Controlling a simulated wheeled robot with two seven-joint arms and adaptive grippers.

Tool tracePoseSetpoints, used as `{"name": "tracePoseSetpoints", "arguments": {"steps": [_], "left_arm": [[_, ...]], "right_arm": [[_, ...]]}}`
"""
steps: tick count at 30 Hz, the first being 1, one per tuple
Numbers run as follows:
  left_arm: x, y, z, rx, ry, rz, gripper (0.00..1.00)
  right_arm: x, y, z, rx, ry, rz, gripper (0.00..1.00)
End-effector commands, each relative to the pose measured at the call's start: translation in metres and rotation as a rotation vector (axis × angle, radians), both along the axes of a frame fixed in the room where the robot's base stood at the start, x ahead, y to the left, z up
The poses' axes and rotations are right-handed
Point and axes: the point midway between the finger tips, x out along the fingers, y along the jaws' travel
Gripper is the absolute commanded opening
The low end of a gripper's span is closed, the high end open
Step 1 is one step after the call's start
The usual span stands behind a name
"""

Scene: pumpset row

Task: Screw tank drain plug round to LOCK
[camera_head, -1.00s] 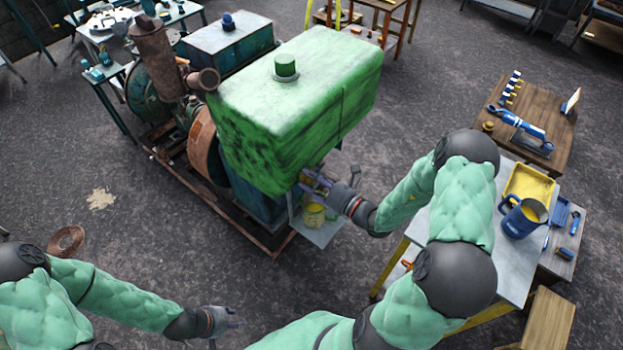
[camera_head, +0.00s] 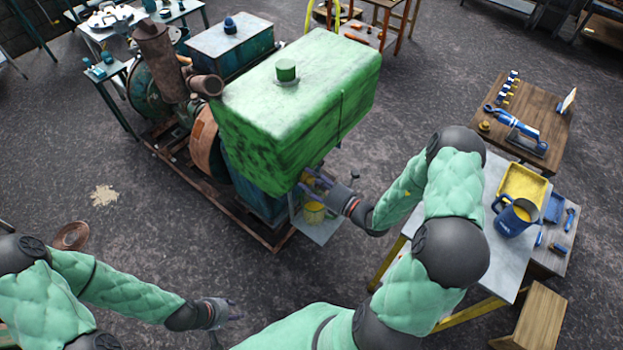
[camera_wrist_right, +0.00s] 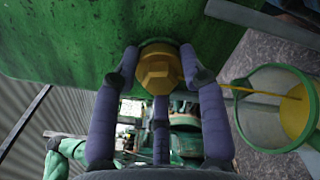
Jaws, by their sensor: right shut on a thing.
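The tank drain plug (camera_wrist_right: 160,72) is a yellow hexagonal plug at the lower edge of the green tank (camera_wrist_right: 90,35) in the right wrist view. My right gripper (camera_wrist_right: 160,85) has its purple fingers around the plug, shut on it. In the head view the right gripper (camera_head: 312,184) is under the near lower corner of the green tank (camera_head: 300,95), where the plug is hidden. No LOCK mark can be made out. My left gripper (camera_head: 235,312) is away from the tank, low in the picture, over the floor; its finger opening is too small to tell.
A metal table (camera_head: 487,200) with a yellow tray (camera_head: 524,183) and blue jug (camera_head: 515,217) is right of my right arm.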

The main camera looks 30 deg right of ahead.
Motion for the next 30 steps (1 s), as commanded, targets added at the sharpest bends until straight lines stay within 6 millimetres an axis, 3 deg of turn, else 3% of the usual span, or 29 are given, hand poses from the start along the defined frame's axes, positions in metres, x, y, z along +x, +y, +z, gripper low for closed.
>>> {"name": "tracePoseSetpoints", "arguments": {"steps": [5, 15, 16, 18, 30], "left_arm": [[0.0, 0.0, 0.001, 0.0, 0.0, 0.0, 0.4], [0.0, 0.0, 0.022, 0.0, 0.0, 0.0, 0.4], [0.0, 0.0, 0.02, 0.0, 0.0, 0.0, 0.4], [0.0, 0.0, 0.019, 0.0, 0.0, 0.0, 0.4], [0.0, 0.0, 0.019, 0.0, 0.0, 0.0, 0.4]], "right_arm": [[-0.003, 0.005, -0.006, 0.016, 0.022, 0.006, 0.01], [-0.003, 0.005, -0.003, 0.202, 0.1, 0.005, 0.01], [-0.003, 0.004, -0.005, 0.197, 0.096, 0.005, 0.48], [-0.003, 0.004, -0.005, 0.195, 0.094, 0.004, 0.68], [-0.002, 0.001, -0.002, 0.187, 0.084, 0.001, 0.7]]}}
